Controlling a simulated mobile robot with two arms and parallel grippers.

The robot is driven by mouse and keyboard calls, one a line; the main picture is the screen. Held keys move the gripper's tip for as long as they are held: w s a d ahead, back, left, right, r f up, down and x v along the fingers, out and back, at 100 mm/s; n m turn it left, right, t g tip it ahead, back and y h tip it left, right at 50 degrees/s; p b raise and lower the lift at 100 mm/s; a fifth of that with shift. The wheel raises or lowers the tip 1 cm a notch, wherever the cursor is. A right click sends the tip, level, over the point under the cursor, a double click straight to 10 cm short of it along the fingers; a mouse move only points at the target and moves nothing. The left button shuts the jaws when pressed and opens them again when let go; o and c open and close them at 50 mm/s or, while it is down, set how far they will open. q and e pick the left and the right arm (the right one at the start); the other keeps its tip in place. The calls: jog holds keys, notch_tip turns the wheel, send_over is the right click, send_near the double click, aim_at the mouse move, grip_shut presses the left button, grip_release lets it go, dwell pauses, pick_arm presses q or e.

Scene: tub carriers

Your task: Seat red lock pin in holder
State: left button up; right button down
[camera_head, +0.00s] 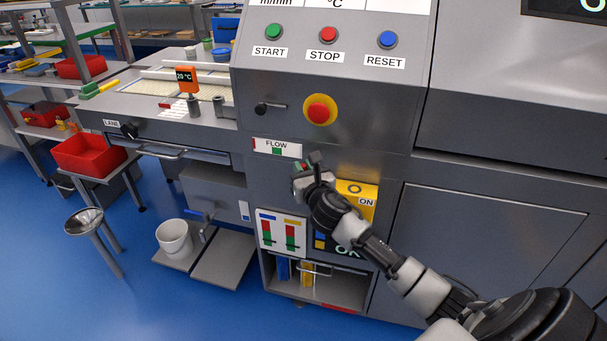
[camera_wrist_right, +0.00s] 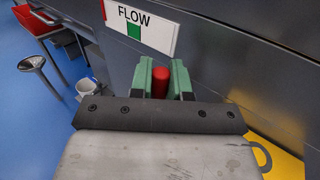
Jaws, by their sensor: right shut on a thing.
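My right gripper (camera_head: 301,168) is at the front of the grey machine, just below the FLOW label (camera_head: 277,147). In the right wrist view its green fingertips (camera_wrist_right: 160,82) are shut on the red lock pin (camera_wrist_right: 160,83), whose rounded red end shows between them. In the head view the pin is mostly hidden by the gripper. A yellow ON panel (camera_head: 366,194) is just right of the gripper, partly covered by my right arm. I cannot make out the holder for certain; it may be hidden behind the gripper. My left gripper is out of view.
The machine front carries START, STOP and RESET buttons (camera_head: 327,36) and a red emergency button (camera_head: 319,110). A panel with red and green bars (camera_head: 282,234) and an open shelf (camera_head: 335,290) are below. A white bucket (camera_head: 174,240) stands to the left, near a round-topped stand (camera_head: 84,222).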

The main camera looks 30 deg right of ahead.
jog(key=shift+f, duration=0.4)
jog(key=shift+f, duration=0.2)
jog(key=c, duration=1.1)
grip_release()
